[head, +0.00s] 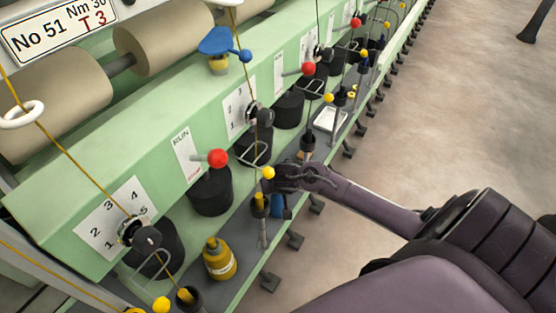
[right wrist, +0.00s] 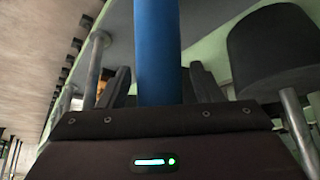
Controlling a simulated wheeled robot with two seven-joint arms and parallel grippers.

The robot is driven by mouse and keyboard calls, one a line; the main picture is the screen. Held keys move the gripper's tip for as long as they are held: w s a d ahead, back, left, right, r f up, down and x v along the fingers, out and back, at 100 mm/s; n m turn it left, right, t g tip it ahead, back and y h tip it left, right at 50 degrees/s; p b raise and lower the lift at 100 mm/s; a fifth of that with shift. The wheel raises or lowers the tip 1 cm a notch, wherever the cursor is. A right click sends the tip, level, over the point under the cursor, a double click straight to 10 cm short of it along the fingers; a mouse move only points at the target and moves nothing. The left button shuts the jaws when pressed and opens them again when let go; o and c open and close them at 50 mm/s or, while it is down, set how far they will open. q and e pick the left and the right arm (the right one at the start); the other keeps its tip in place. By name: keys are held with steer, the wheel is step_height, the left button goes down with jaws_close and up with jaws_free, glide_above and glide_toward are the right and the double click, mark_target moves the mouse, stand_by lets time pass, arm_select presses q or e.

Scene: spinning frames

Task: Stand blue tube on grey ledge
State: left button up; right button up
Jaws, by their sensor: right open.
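The blue tube (head: 277,206) shows in the head view just below my right gripper (head: 284,179), by the outer edge of the grey ledge (head: 241,233). The gripper hides its upper part. In the right wrist view the blue tube (right wrist: 158,50) rises between the two dark fingers of my right gripper (right wrist: 160,85), which are open on either side of it. I cannot tell whether the fingers touch it, or whether its base rests on the ledge. My left gripper is out of view.
A yellow bottle (head: 219,259) and black cylinders (head: 209,190) stand along the ledge. A yellow-topped spindle (head: 262,205) is close left of the blue tube. A red-knobbed lever (head: 217,158) and taut yellow threads are nearby.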

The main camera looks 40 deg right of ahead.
steer(key=p+v, duration=0.2)
steer(key=v, duration=1)
steer(key=shift+r+p, duration=0.2)
steer(key=shift+p, duration=0.1)
